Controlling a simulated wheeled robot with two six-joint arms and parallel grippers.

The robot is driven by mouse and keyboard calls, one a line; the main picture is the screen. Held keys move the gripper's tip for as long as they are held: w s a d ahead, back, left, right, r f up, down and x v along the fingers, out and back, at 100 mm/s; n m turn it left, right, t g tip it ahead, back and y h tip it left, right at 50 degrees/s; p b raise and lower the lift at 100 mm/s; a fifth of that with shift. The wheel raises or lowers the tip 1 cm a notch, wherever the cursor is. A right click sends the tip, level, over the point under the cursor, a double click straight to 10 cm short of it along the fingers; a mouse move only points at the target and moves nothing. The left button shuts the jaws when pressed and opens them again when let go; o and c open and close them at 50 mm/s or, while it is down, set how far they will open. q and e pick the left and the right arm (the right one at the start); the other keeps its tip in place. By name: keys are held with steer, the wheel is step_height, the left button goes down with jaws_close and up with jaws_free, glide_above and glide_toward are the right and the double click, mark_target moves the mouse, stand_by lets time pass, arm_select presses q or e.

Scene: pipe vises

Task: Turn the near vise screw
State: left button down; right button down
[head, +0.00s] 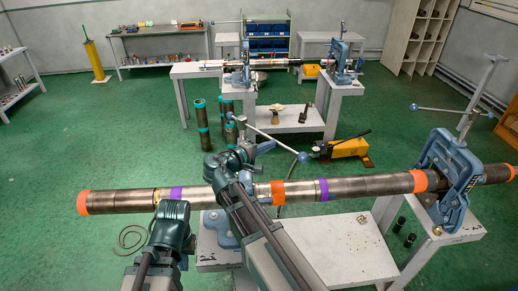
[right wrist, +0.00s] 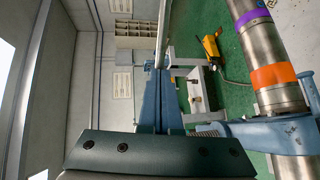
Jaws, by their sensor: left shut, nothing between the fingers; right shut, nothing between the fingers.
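The near blue vise (head: 219,228) grips the long pipe (head: 330,188) left of centre, largely hidden by my right arm. A slanting handle bar (head: 277,140) with a blue ball end (head: 303,157) shows behind my right wrist; the screw itself is mostly hidden. In the right wrist view my right gripper (right wrist: 160,72) is shut and empty, its blue fingers in line with a metal bar (right wrist: 163,30). I cannot tell whether they touch it. Blue vise parts (right wrist: 285,132) show at lower right. My left arm stands before the pipe; its fingers are hidden.
Another blue vise (head: 450,190) with an upright screw and crossbar holds the pipe's right end. A yellow pump (head: 348,148) stands on the green floor behind. A second vise bench (head: 300,118) stands farther back. Open floor lies at left.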

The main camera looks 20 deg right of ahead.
steer(key=w+d+n+t+y, duration=0.1)
steer(key=w+d+n+t, duration=0.1)
steer(key=d, duration=0.4)
steer(key=shift+w+d, duration=0.3)
steer(key=shift+w, duration=0.3)
steer(key=shift+s, duration=0.1)
